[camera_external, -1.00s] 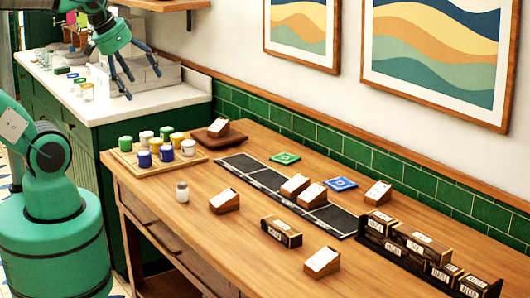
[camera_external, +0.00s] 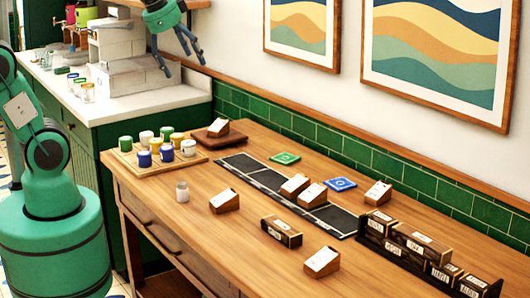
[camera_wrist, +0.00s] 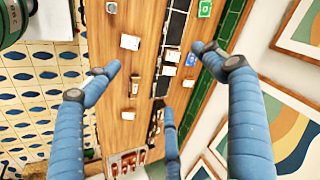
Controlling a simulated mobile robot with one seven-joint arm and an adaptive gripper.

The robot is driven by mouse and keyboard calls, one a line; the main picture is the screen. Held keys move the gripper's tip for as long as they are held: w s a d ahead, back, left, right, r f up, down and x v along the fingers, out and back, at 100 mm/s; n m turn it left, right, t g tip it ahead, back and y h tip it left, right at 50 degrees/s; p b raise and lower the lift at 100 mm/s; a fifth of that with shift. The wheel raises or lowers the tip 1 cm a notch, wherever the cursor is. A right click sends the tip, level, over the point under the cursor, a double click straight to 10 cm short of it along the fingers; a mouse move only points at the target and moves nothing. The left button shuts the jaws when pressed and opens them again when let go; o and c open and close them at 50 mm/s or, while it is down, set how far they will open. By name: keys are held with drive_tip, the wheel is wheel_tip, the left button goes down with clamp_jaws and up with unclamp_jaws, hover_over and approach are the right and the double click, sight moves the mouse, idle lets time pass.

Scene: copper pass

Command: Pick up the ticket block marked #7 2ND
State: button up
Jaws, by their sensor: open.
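Several wooden wedge-shaped ticket blocks with white faces stand on the wooden table. One is on a small brown board (camera_external: 218,128), one near the table's front left (camera_external: 224,201), two by the dark strip (camera_external: 295,186) (camera_external: 312,195), one near the back wall (camera_external: 378,193) and one at the front right (camera_external: 322,262). Their writing is too small to read, so I cannot tell which is #7 2ND. My gripper (camera_external: 180,62) is open and empty, high above the counter's right end. In the wrist view its spread fingers (camera_wrist: 158,62) frame the table far below.
A tray (camera_external: 122,157) of coloured cups sits at the table's left end, with a small white-capped jar (camera_external: 182,191) nearby. A dark box (camera_external: 281,231) and a rack of labelled boxes (camera_external: 405,262) stand to the right. Green (camera_external: 285,158) and blue (camera_external: 340,184) coasters lie behind the strip.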

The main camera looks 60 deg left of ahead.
drive_tip(key=w+d+f+m, duration=0.2)
drive_tip(key=w+d+m, duration=0.25)
drive_tip(key=w, duration=0.45)
drive_tip(key=w+d+f+m+p, duration=0.1)
drive_tip(key=w+d+f+m, duration=0.3)
drive_tip(key=w, duration=0.5)
drive_tip(key=w+d+f+m, duration=0.1)
drive_tip(key=w+d+m, duration=0.4)
drive_tip(key=w, duration=0.4)
drive_tip(key=w+d+f+m+p, duration=0.1)
drive_tip(key=w+d+f+m, duration=0.6)
drive_tip(key=f, duration=0.4)
drive_tip(key=w+d+f+m, duration=0.7)
drive_tip(key=w+d+f, duration=0.2)
drive_tip(key=w+f, duration=0.1)
drive_tip(key=shift+f+g+p, duration=0.4)
drive_tip(key=shift+f, duration=0.2)
drive_tip(key=shift+w+f, duration=0.1)
drive_tip(key=shift+f, duration=0.05)
hover_over(370, 195)
wheel_tip(370, 195, down, 8)
drive_tip(key=shift+r+b, duration=0.2)
drive_tip(key=shift+b, duration=0.25)
drive_tip(key=shift+f, duration=0.1)
